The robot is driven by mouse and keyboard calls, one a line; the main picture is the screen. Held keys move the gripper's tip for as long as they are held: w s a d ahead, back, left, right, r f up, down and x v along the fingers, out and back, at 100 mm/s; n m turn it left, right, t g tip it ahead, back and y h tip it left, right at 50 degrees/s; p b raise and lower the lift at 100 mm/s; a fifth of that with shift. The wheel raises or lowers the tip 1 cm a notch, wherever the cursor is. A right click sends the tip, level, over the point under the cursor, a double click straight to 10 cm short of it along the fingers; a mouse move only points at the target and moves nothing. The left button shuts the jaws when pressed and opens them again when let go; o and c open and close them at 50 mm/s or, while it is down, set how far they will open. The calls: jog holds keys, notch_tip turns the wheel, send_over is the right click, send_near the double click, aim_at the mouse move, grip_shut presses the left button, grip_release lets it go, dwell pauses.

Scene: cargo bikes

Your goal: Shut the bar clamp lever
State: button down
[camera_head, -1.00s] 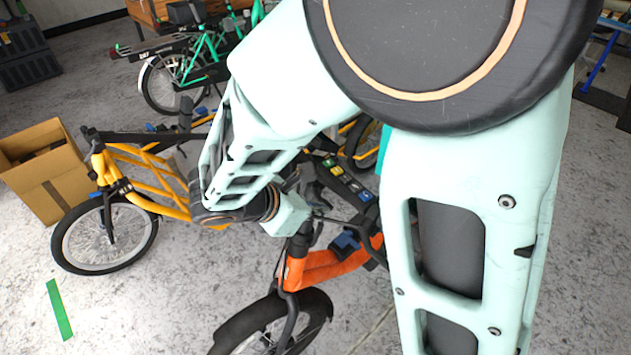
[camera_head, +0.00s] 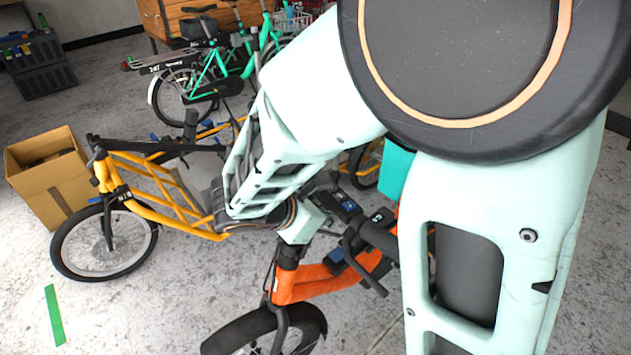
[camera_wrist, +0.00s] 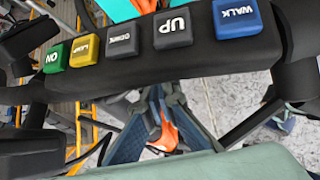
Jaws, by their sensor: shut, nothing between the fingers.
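The orange cargo bike (camera_head: 315,280) stands below my wrist in the head view, its handlebar partly behind my arm. In the wrist view, a black button panel (camera_wrist: 203,58) on its bar crosses the top, with ON, UP and WALK keys. My gripper (camera_wrist: 160,92) is shut and empty, its fingertips just below the panel's lower edge; I cannot tell whether they touch anything. Orange shows through the gap between the finger links. A black rod (camera_wrist: 258,112) slants at right. I cannot pick out the bar clamp lever for certain. In the head view my fingers are hidden.
A yellow bike (camera_head: 160,195) stands close at left, with a cardboard box (camera_head: 58,190) behind it. Green bikes (camera_head: 215,65) stand farther back. Black bar parts (camera_head: 375,240) stick out right of my wrist. The floor at lower left is clear except for green tape (camera_head: 54,315).

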jog(key=shift+w+d+f, duration=0.25)
jog(key=shift+w+d, duration=0.2)
jog(key=shift+d, duration=0.15)
jog(key=shift+w, duration=0.1)
dwell(0.5)
